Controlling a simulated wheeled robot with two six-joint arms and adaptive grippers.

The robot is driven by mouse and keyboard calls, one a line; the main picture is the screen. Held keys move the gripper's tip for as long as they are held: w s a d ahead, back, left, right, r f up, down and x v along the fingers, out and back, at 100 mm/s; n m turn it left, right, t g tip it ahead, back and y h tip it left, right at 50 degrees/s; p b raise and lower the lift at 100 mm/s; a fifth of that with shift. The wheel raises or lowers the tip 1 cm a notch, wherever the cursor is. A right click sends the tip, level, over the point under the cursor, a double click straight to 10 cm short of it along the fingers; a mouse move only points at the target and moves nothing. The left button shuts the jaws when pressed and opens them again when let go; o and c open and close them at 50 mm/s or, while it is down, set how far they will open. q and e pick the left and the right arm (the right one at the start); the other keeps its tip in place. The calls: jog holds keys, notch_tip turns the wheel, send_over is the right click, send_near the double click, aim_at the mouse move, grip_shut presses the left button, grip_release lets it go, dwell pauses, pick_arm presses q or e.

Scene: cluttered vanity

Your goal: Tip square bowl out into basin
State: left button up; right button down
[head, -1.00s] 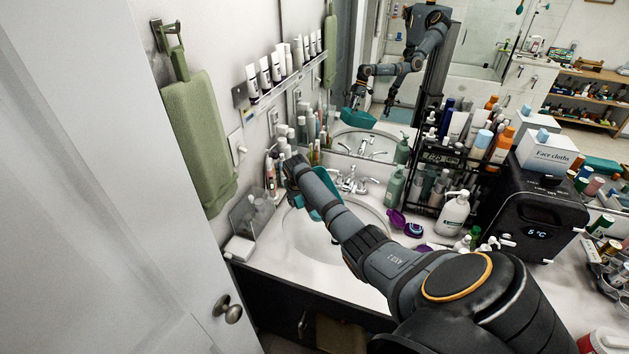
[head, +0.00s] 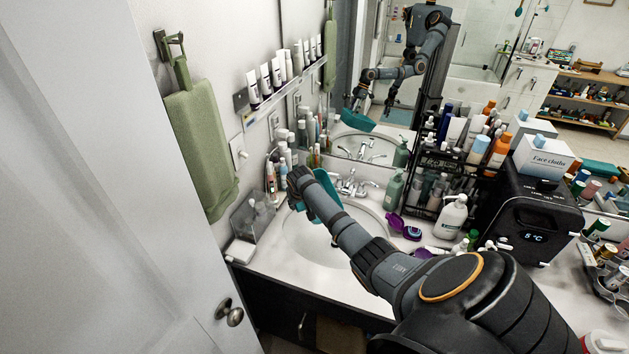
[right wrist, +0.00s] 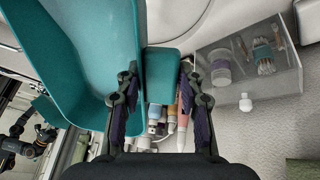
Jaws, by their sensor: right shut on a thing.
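The square bowl (head: 325,203) is teal. In the head view it is over the basin (head: 305,236), partly hidden behind my right forearm. My right gripper is at the far end of that arm, and its fingers are hidden there. In the right wrist view my right gripper (right wrist: 160,88) is shut on a teal tab at the bowl's side. The bowl (right wrist: 85,45) fills the upper left and looks steeply tilted. The part of its inside that shows looks bare. A tilted teal bowl also shows in the mirror. My left gripper does not show directly.
A clear box (head: 250,215) stands left of the basin, with tubes and brushes (head: 272,178) behind it. The faucet (head: 352,186) is at the back. A soap bottle (head: 395,188), purple items (head: 396,222) and a pump bottle (head: 452,215) stand to the right.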

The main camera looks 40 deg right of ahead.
dwell(0.4)
jog(key=shift+s+a+r+t+p, duration=0.1)
jog(key=shift+s+r+t+p, duration=0.2)
jog(key=shift+t, duration=0.3)
jog(key=shift+w+f, duration=0.1)
jog(key=shift+w, duration=0.05)
jog(key=shift+s+t+h, duration=0.2)
jog(key=shift+t+h, duration=0.1)
jog(key=shift+s+r+t, duration=0.2)
jog(key=shift+r+t, duration=0.05)
jog(key=shift+t, duration=0.05)
jog(key=shift+w+f, duration=0.1)
